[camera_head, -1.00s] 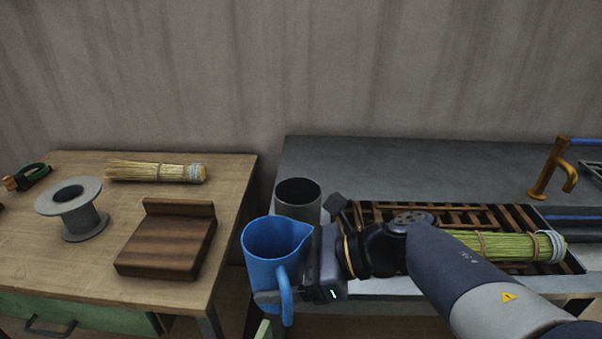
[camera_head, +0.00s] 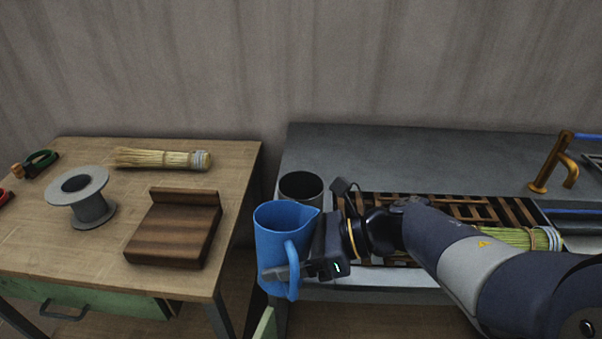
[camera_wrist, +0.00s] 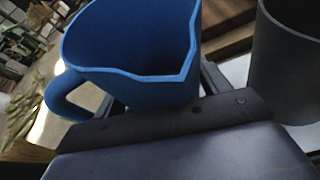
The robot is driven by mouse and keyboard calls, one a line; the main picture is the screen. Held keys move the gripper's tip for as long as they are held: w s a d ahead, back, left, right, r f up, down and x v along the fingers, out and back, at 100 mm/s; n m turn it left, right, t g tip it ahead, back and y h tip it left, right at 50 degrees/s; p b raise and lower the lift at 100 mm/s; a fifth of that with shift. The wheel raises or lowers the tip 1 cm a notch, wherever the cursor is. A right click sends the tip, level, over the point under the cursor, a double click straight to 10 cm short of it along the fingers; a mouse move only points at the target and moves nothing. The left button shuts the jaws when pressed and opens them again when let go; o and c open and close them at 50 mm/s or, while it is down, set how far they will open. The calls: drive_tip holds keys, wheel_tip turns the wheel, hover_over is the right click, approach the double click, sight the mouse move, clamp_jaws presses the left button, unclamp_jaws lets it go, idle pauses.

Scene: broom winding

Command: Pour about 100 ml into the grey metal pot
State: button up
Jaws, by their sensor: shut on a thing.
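A blue jug (camera_head: 279,225) with a spout and a side handle is held in my gripper (camera_head: 285,268), roughly upright, in front of the grey bench. In the wrist view the jug (camera_wrist: 150,85) sits between my gripper's fingers (camera_wrist: 160,100), its spout towards the camera. Its contents do not show. The grey metal pot (camera_head: 301,187) stands on the left end of the bench, just behind the jug in the head view. In the wrist view the pot (camera_wrist: 285,75) is at the right edge, apart from the jug. The pot's lower part is hidden by the jug.
A slatted rack (camera_head: 470,210) with a green straw bundle (camera_head: 515,238) lies on the bench (camera_head: 420,150), right of the pot. An orange metal fixture (camera_head: 552,165) stands further right. The wooden table (camera_head: 60,240) at left holds a spool (camera_head: 82,197), a wooden block (camera_head: 175,235) and a straw bundle (camera_head: 162,158).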

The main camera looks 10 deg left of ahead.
sight(288, 206)
drive_tip(key=r+m+p, duration=0.1)
drive_tip(key=p, duration=0.2)
drive_tip(key=shift+w+r+g, duration=0.1)
drive_tip(key=shift+w+g, duration=0.3)
drive_tip(key=r+p, duration=0.1)
drive_tip(key=r+m+p, duration=0.1)
drive_tip(key=p, duration=0.1)
drive_tip(key=shift+w+d+g+y+p, duration=0.1)
drive_tip(key=shift+w+g+y+p, duration=0.2)
drive_tip(key=shift+y, duration=0.1)
drive_tip(key=shift+m+g, duration=0.3)
drive_tip(key=shift+m, duration=0.5)
drive_tip(key=r+p, duration=0.4)
drive_tip(key=p, duration=0.1)
drive_tip(key=r+p, duration=0.1)
drive_tip(key=p, duration=0.2)
drive_tip(key=shift+w+r, duration=0.4)
drive_tip(key=shift+f+m+g+y+p, duration=0.3)
drive_tip(key=shift+f+m+p, duration=0.05)
drive_tip(key=shift+m+p, duration=0.2)
drive_tip(key=shift+m+g+y+p, duration=0.3)
drive_tip(key=shift+m+p, duration=0.25)
drive_tip(key=shift+p, duration=0.55)
drive_tip(key=shift+f, duration=0.3)
drive_tip(key=shift+m+p, duration=0.3)
drive_tip(key=shift+p, duration=0.15)
drive_tip(key=shift+f+m+y+p, duration=0.15)
drive_tip(key=shift+m+y+p, duration=0.25)
drive_tip(key=shift+m+p, duration=0.6)
